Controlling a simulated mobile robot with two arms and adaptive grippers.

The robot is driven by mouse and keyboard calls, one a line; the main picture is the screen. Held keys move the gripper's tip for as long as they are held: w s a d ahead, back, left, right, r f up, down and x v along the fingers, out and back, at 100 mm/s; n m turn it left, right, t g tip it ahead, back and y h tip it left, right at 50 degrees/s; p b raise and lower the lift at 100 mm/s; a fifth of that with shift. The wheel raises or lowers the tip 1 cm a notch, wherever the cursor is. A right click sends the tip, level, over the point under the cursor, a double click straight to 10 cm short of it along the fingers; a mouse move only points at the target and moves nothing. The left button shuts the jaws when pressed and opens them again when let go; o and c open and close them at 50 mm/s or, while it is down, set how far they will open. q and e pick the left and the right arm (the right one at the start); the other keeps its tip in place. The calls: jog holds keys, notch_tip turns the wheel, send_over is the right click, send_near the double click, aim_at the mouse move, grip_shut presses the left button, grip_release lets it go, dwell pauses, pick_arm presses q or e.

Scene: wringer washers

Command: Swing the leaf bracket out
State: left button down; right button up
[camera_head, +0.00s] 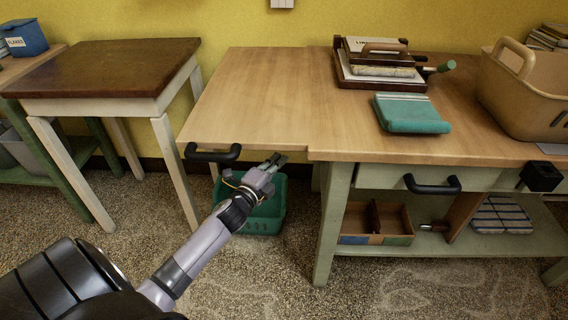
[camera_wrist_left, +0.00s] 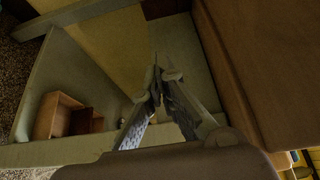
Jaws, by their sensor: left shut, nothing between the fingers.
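The wooden leaf (camera_head: 255,100) is up and level at the left end of the worktable, with a black handle (camera_head: 212,154) at its front left corner. My left gripper (camera_head: 277,160) is shut and empty, with its tips at or just under the leaf's front edge, left of the table leg. In the left wrist view the shut fingers (camera_wrist_left: 156,80) point in among pale boards beneath brown wood. I cannot tell which board is the leaf bracket; the head view hides it under the leaf. Contact cannot be told. My right gripper is not in view.
A green basket (camera_head: 262,212) stands on the floor just under my left gripper. The worktable's leg (camera_head: 331,225) is to its right. A small side table (camera_head: 105,70) stands left. A wringer press (camera_head: 380,65), teal pad (camera_head: 411,113) and tan basket (camera_head: 525,92) are on the worktable.

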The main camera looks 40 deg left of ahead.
pick_arm(q)
jog(key=shift+d+y, duration=0.25)
jog(key=shift+y, duration=0.05)
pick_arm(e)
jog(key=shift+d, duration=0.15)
